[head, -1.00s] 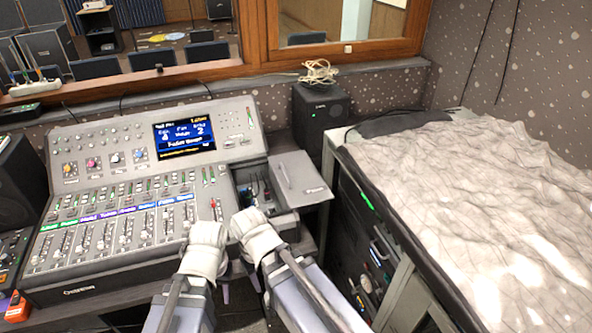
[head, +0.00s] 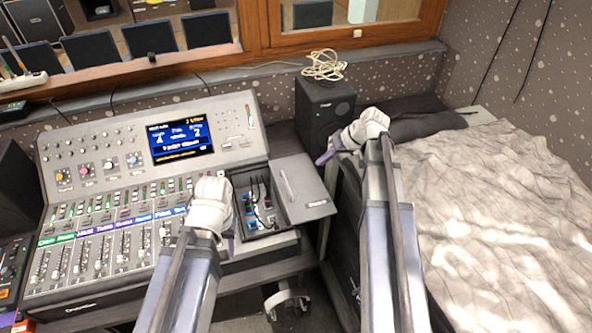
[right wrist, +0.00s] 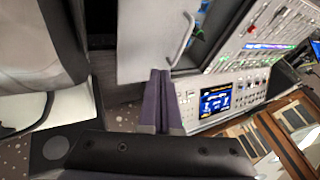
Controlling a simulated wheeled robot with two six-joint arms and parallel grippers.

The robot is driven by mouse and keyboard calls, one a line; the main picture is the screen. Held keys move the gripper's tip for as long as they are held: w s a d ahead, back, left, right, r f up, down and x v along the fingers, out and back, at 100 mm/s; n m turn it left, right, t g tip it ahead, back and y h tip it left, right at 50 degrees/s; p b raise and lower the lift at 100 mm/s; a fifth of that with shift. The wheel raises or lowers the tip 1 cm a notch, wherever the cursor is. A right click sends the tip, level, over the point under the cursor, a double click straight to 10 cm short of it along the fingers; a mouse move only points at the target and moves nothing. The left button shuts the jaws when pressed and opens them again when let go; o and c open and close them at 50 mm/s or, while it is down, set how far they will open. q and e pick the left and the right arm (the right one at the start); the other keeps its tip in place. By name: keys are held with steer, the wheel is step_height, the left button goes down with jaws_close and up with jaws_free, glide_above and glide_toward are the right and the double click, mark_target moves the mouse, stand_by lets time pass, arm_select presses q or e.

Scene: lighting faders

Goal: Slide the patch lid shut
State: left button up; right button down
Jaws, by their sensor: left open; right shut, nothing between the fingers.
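The patch lid (head: 303,188) is a flat grey panel with a bar handle (head: 287,184). It lies to the right of the patch bay (head: 258,207), which is uncovered and shows cables and coloured plugs. My right gripper (head: 322,158) is shut and empty near the lid's far right edge. In the right wrist view its purple fingers (right wrist: 159,88) are together beside the edge of the lid (right wrist: 148,40); I cannot tell whether they touch it. My left gripper (head: 207,200) is open over the right part of the fader console, left of the bay; its fingertips are mostly hidden.
The mixing console (head: 110,205) with its lit screen (head: 182,143) fills the left. A black speaker (head: 322,112) stands behind the lid. A cloth-covered surface (head: 500,210) lies to the right. A wooden window frame runs along the back.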

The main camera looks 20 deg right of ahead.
steer(key=b, duration=0.9)
glide_toward(295, 189)
steer(key=w+f, duration=0.2)
steer(key=w, duration=0.1)
steer(key=shift+w+a+f, duration=0.1)
steer(key=shift+w+a, duration=0.05)
steer(key=shift+w, duration=0.15)
steer(key=a, duration=0.3)
steer(key=shift+s, duration=0.15)
steer(key=shift+a+f, duration=0.1)
steer(key=shift+a, duration=0.4)
steer(key=a, duration=1.6)
steer(key=shift+s, duration=0.3)
steer(key=shift+a, duration=0.15)
